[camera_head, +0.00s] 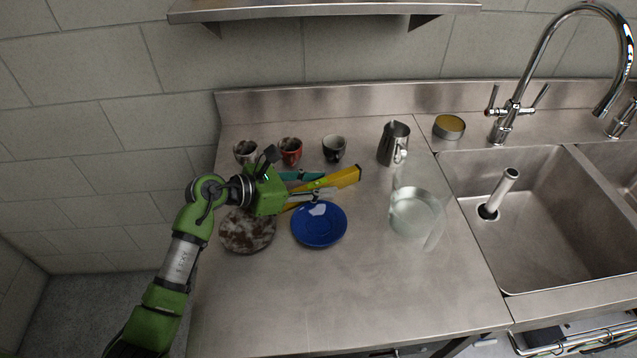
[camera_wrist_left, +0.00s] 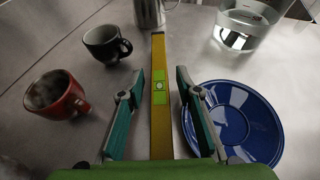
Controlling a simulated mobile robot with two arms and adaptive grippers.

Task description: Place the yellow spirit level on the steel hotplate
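The yellow spirit level (camera_head: 346,177) lies on the steel counter, partly hidden by my left gripper (camera_head: 318,185). In the left wrist view the level (camera_wrist_left: 159,115) runs lengthwise between my left gripper's fingers (camera_wrist_left: 160,78), its green vial facing up. The fingers are open, with a gap on each side of the level. Whether they are low enough to straddle it I cannot tell. I cannot make out a separate steel hotplate; the bare steel surface (camera_head: 330,295) looks like a counter. My right gripper is not in view.
A blue saucer (camera_head: 319,224) lies close beside the level, a mottled brown disc (camera_head: 247,231) left of it. Several cups, including a red one (camera_head: 290,151), stand behind. A steel jug (camera_head: 393,143) and glass container (camera_head: 415,212) stand right, before the sink (camera_head: 560,220). The front counter is clear.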

